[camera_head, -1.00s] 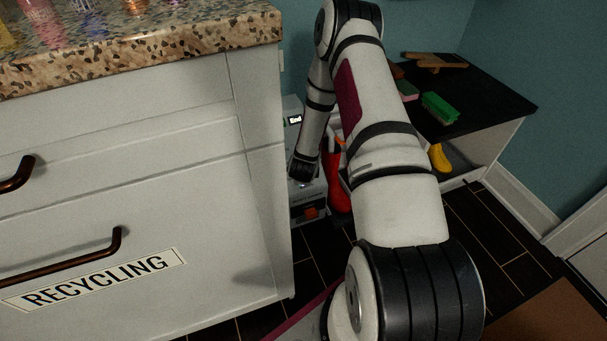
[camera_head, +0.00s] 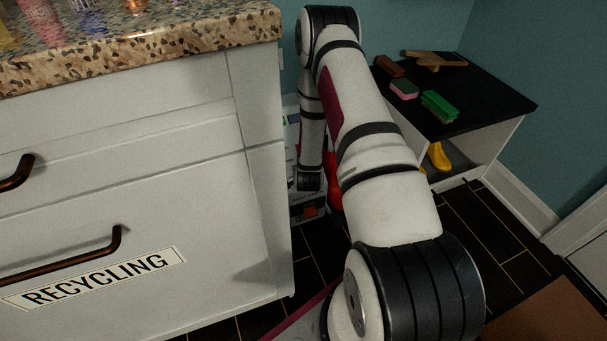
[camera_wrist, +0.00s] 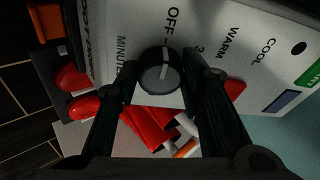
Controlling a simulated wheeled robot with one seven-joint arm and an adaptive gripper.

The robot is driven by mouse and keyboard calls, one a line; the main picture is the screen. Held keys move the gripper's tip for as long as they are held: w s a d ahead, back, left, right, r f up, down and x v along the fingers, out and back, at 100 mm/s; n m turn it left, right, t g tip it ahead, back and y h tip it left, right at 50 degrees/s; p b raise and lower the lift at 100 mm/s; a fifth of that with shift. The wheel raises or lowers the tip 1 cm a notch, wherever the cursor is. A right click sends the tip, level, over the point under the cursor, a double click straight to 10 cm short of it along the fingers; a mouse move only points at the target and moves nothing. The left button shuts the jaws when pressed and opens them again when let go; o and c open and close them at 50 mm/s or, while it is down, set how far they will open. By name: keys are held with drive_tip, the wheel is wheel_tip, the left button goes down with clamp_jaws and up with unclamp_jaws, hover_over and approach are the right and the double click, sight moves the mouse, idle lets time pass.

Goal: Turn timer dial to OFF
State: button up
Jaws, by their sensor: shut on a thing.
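The timer dial (camera_wrist: 159,80) is a round black and grey knob with a pale pointer line, in the middle of the wrist view. The line points up in the picture, roughly toward the printed OFF label (camera_wrist: 173,19). My gripper (camera_wrist: 160,68) has a dark finger on either side of the dial and is shut on it. The white control panel (camera_wrist: 215,22) also carries MINUTES, WARM and COOL labels. In the head view, the white machine (camera_head: 308,207) is mostly hidden behind my arm and the counter. The dial and gripper are not clear there.
A white RECYCLING cabinet (camera_head: 180,210) with a granite top stands close on the left. On the right, a black-topped bench (camera_head: 485,95) holds brushes and a sponge. Red boots (camera_wrist: 150,125) are near the machine.

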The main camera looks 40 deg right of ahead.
idle(0.3)
drive_tip(key=o, duration=1.2)
drive_tip(key=shift+c, duration=0.2)
drive_tip(key=v, duration=1.2)
drive_tip(key=shift+s+f, duration=0.1)
